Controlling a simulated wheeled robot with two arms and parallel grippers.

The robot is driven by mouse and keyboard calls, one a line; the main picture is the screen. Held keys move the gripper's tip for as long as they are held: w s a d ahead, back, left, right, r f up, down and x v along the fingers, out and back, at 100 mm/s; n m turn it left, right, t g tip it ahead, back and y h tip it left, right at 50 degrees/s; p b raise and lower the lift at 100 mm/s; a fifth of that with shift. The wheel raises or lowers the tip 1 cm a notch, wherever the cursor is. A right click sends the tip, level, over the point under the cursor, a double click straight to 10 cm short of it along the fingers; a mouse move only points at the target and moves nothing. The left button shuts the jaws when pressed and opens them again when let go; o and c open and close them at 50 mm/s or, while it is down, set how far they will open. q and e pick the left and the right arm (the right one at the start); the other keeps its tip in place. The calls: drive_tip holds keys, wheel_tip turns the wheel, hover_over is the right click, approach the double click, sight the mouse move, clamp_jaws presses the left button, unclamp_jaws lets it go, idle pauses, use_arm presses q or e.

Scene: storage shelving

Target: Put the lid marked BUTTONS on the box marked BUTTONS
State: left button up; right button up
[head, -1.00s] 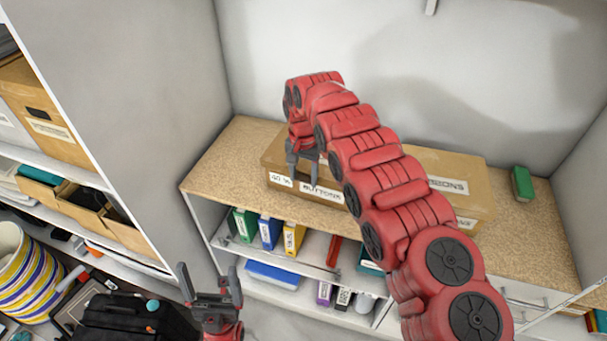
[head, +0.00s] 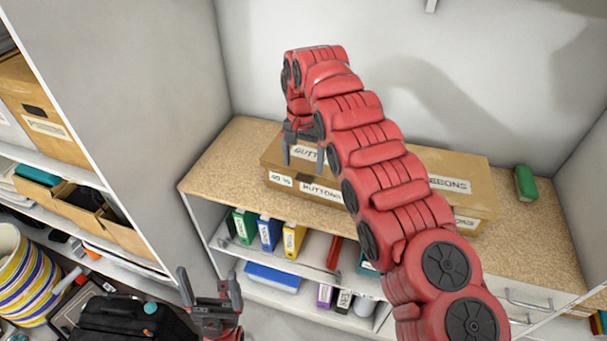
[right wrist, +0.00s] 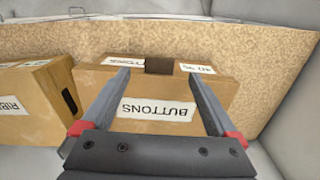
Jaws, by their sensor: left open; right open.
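The box marked BUTTONS (head: 297,188) stands on the wooden counter, its front label partly beside my right arm. The lid marked BUTTONS (head: 279,152) lies on top of it; its label also shows upside down in the right wrist view (right wrist: 156,109). A dark patch shows between two smaller labels beyond the lid label; I cannot tell whether it is an opening or how exactly the lid is seated. My right gripper (head: 304,162) is open and empty above the lid, fingers pointing down, apart from it. My left gripper (head: 208,288) is open and empty, low in front of the shelving.
A box marked RIBBONS (head: 465,172) stands just right of the BUTTONS box, partly behind my right arm. A green object (head: 525,183) lies at the counter's right. The counter's left end (head: 225,160) is clear.

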wheel_tip(320, 180, up, 13)
drive_tip(key=p, duration=1)
drive_tip(key=shift+f+p, duration=0.2)
drive_tip(key=shift+p, duration=0.1)
